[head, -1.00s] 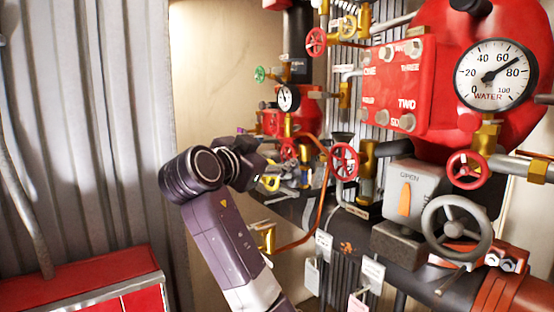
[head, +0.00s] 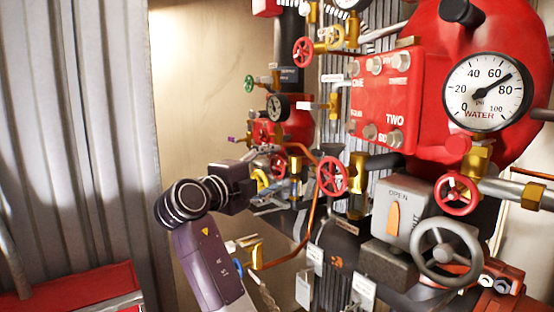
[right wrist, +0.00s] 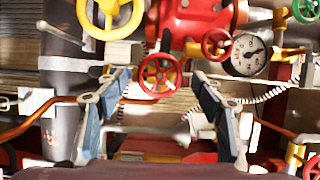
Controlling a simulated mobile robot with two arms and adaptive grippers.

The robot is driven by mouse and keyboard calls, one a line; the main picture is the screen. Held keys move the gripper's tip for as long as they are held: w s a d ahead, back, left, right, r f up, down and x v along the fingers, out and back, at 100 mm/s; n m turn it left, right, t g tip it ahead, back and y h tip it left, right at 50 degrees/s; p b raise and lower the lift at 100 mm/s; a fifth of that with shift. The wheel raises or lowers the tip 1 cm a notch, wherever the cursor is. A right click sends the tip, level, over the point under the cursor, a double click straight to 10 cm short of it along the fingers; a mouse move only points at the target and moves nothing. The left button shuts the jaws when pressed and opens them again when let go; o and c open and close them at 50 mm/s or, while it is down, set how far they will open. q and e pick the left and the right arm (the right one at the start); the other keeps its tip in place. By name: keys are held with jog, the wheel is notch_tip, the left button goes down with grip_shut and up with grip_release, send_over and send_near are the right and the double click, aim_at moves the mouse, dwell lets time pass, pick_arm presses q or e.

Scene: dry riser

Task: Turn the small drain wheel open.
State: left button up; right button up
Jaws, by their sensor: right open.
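Several small handwheels show, and I cannot tell for sure which is the drain wheel. In the right wrist view a small red spoked wheel (right wrist: 160,75) sits between and beyond the fingers of my right gripper (right wrist: 160,117). The gripper is open, with a finger on each side and nothing held. My left gripper is out of view.
The red housing with the water gauge (head: 482,91) fills the right. A large grey handwheel (head: 446,252) and an OPEN-marked box (head: 405,210) are below it. A copper pipe (head: 305,232) runs close to my gripper. A corrugated wall (head: 80,130) is at left.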

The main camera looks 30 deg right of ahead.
jog(key=shift+p+x, duration=0.6)
jog(key=shift+x, duration=0.85)
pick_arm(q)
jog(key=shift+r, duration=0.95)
pick_arm(e)
jog(key=shift+a, duration=0.1)
jog(key=shift+c, duration=0.4)
jog(key=c, duration=1.1)
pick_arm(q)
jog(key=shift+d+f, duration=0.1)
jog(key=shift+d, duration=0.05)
pick_arm(e)
jog(key=shift+f, duration=0.1)
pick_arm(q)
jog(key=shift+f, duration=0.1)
